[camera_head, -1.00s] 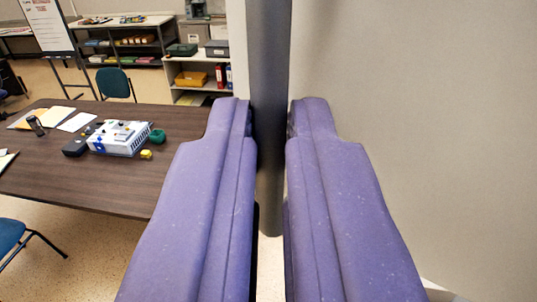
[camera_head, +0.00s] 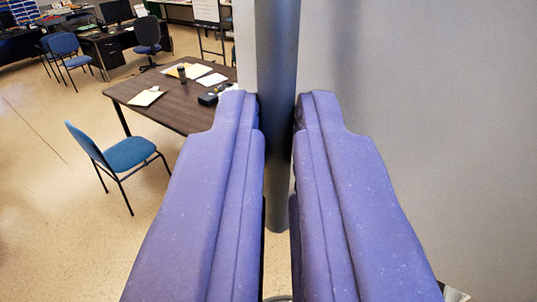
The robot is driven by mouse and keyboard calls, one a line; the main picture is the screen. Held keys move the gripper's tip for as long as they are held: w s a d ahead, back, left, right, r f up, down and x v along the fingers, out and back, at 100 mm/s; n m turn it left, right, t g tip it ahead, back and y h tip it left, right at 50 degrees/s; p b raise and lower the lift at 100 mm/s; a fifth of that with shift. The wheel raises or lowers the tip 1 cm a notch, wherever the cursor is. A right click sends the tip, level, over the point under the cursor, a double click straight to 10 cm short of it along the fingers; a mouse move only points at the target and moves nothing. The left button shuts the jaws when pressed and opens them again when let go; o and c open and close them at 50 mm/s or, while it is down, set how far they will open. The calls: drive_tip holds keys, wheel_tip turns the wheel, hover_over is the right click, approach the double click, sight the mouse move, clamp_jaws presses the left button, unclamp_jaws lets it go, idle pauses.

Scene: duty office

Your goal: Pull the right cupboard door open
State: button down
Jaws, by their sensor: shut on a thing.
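The right cupboard door (camera_head: 430,130) is a plain grey panel that fills the right side of the view. Its handle (camera_head: 279,50) is a dark grey upright bar in the middle of the picture, running from the top edge down to behind my fingers. My gripper (camera_head: 277,105) has purple fingers, one on each side of the bar, and is shut on it. The rest of the cupboard and its inside are out of view. I cannot tell from this view how wide the door stands open.
A dark wooden table (camera_head: 150,88) with papers and a bottle stands beyond, left of the handle. A blue chair (camera_head: 127,155) stands in front of it. Desks (camera_head: 120,45) and more chairs (camera_head: 68,50) are further back. The pale floor (camera_head: 50,220) at lower left is clear.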

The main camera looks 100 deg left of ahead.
drive_tip(key=shift+r, duration=0.15)
drive_tip(key=c, duration=1.2)
unclamp_jaws()
drive_tip(key=shift+w, duration=0.1)
drive_tip(key=d, duration=0.2)
drive_tip(key=d+p, duration=0.1)
drive_tip(key=d, duration=0.4)
drive_tip(key=shift+w+d+p, duration=0.35)
drive_tip(key=shift+w, duration=0.05)
